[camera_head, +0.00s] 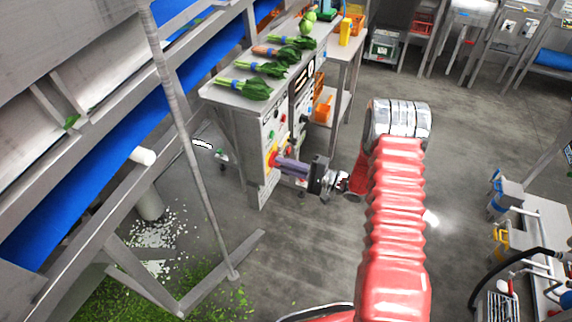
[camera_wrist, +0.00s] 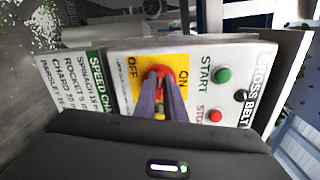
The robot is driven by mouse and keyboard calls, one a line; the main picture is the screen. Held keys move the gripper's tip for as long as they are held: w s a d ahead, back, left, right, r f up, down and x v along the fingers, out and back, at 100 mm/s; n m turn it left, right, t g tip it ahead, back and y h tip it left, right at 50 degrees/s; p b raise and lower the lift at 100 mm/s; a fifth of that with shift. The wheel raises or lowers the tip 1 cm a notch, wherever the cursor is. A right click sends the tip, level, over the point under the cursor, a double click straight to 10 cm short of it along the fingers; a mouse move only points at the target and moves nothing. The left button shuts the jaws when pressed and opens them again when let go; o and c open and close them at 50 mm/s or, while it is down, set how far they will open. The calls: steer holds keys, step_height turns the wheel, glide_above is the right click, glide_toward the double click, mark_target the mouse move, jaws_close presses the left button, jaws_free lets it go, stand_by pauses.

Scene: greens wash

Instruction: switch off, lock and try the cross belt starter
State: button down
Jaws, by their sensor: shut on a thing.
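The cross belt starter (camera_wrist: 205,95) is a pale panel on the side of a steel cabinet, turned sideways in the wrist view. It carries a red rotary switch (camera_wrist: 158,73) on a yellow plate (camera_wrist: 138,82) marked OFF and ON. A green START button (camera_wrist: 223,76) and a red STOP button (camera_wrist: 215,115) sit beside it. In the head view the yellow plate (camera_head: 267,145) faces right. My gripper (camera_head: 279,163) reaches it from the right; its fingers (camera_wrist: 162,95) are shut on the switch handle, which they partly hide. I cannot tell the switch's exact position. No lock is distinguishable.
Bunches of greens (camera_head: 263,68) lie on the cabinet top (camera_head: 225,95). A blue conveyor belt (camera_head: 120,125) and a slanting steel post (camera_head: 190,140) stand to the left. Scraps (camera_head: 205,290) litter the floor there. The grey floor (camera_head: 300,245) in front is clear.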

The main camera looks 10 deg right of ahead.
steer(key=shift+s+a+f+n, duration=0.1)
steer(key=shift+a+f+n, duration=0.05)
steer(key=shift+n, duration=0.45)
steer(key=shift+s+a+f+n, duration=0.1)
steer(key=shift+f+n, duration=0.05)
steer(key=shift+n, duration=0.45)
steer(key=c, duration=2.1)
jaws_free()
steer(key=shift+o, duration=1.4)
steer(key=shift+d, duration=0.1)
steer(key=shift+w+r, duration=0.1)
steer(key=shift+d, duration=0.1)
steer(key=v, duration=1.3)
steer(key=shift+s+d, duration=0.25)
